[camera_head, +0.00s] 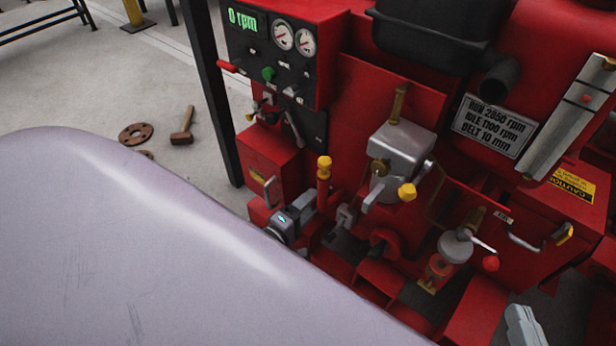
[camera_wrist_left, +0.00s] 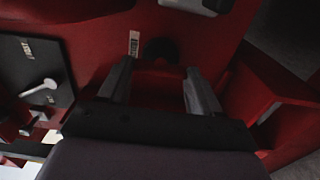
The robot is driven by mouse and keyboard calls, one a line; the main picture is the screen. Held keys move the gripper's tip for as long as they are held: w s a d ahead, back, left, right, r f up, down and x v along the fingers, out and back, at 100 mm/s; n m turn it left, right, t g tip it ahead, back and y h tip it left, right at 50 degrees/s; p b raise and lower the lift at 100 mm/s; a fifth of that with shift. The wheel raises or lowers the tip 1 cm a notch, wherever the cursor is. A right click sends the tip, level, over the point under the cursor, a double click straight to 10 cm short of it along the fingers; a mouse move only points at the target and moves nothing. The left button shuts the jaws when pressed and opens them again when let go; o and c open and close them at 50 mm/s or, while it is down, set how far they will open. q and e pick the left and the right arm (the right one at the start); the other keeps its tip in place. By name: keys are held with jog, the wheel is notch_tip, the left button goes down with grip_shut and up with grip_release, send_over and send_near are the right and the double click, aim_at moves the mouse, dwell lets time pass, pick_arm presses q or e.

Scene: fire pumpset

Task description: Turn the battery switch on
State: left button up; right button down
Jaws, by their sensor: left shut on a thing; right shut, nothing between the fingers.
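My left gripper (camera_head: 304,205) is low beside the red box under the gauge panel in the head view. In the left wrist view, its two grey fingers (camera_wrist_left: 158,84) stand on either side of a red part with a dark round piece (camera_wrist_left: 160,48) behind it, on a red face. This looks like the battery switch, but its handle is dark and its on or off position cannot be read. A small white label (camera_wrist_left: 134,43) is beside it. My right gripper (camera_head: 524,326) shows partly at the lower right, shut and empty, away from the switch.
The gauge panel (camera_head: 270,52) reads 0 rpm. A yellow-capped red post (camera_head: 324,170) and a grey valve housing (camera_head: 402,150) stand close by. In the left wrist view, a black plate with a pale lever (camera_wrist_left: 40,88) is at left. A mallet (camera_head: 182,126) lies on the floor.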

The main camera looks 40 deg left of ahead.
dwell(0.4)
pick_arm(q)
jog(key=o, duration=1.1)
jog(key=shift+c, duration=0.2)
pick_arm(e)
jog(key=shift+w, duration=0.1)
pick_arm(q)
notch_tip(320, 180, up, 20)
jog(key=p, duration=1.1)
jog(key=shift+f, duration=0.25)
jog(key=shift+r+p, duration=0.35)
pick_arm(e)
jog(key=shift+s+d+r+g+h, duration=0.2)
jog(key=shift+d+r+g+h, duration=0.25)
jog(key=shift+g+h, duration=0.1)
jog(key=shift+s+d+r+g+h, duration=0.2)
jog(key=shift+d+r+g+h, duration=0.25)
jog(key=shift+g, duration=0.1)
pick_arm(q)
jog(key=shift+f, duration=0.1)
pick_arm(e)
jog(key=shift+f, duration=0.1)
jog(key=shift+a, duration=0.15)
